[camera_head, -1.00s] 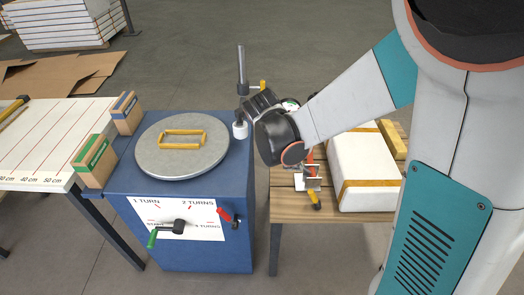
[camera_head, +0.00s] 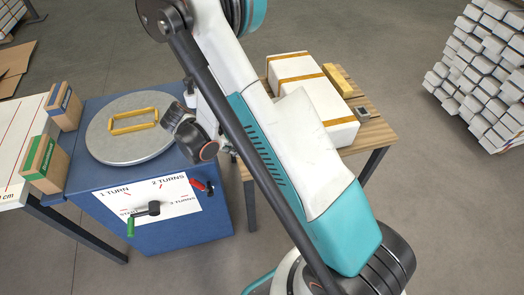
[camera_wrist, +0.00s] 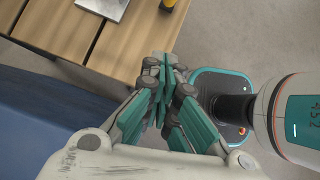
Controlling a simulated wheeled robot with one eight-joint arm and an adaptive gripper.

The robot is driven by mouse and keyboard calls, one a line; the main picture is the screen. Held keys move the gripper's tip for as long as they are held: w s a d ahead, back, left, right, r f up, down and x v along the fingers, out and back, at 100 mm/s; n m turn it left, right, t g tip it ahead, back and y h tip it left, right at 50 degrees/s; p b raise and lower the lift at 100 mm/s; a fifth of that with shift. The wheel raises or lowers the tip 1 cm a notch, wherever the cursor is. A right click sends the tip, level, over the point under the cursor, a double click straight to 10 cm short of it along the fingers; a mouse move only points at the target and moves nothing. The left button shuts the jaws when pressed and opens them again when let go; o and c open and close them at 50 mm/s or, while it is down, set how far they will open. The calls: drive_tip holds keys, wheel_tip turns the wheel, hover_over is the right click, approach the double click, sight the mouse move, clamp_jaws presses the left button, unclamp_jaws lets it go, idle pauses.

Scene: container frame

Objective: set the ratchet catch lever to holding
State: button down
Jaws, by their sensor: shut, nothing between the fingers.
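The red catch lever (camera_head: 200,186) is on the front of the blue cabinet (camera_head: 165,237), at the right of the white dial plate. Its handle points up and to the left from a dark pivot. My gripper (camera_wrist: 165,62) shows in the wrist view with its teal and grey fingers together and nothing between them. It is over the gap beside the wooden table, with the cabinet to the left. The lever does not show in that view. In the head view my arm covers most of the gripper, to the right of and above the lever.
A black crank with a green grip (camera_head: 131,227) stands before the dial plate (camera_head: 150,200). A grey turntable (camera_head: 110,150) carries a yellow frame (camera_head: 134,121). A wooden table (camera_head: 375,133) with a white strapped package (camera_head: 335,108) stands to the right. Floor is open in front of the cabinet.

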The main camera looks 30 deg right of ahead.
drive_tip(key=b+x, duration=0.4)
drive_tip(key=x, duration=0.6)
drive_tip(key=shift+f, duration=0.2)
drive_tip(key=shift+d+r+b, duration=0.25)
drive_tip(key=shift+d+r, duration=0.05)
drive_tip(key=shift+d, duration=0.3)
drive_tip(key=shift+d+r+b, duration=0.2)
drive_tip(key=shift+d+r, duration=0.1)
drive_tip(key=shift+d, duration=0.25)
drive_tip(key=shift+s+d+r, duration=0.1)
drive_tip(key=shift+d+r, duration=0.3)
drive_tip(key=shift+d, duration=0.3)
drive_tip(key=shift+r, duration=0.1)
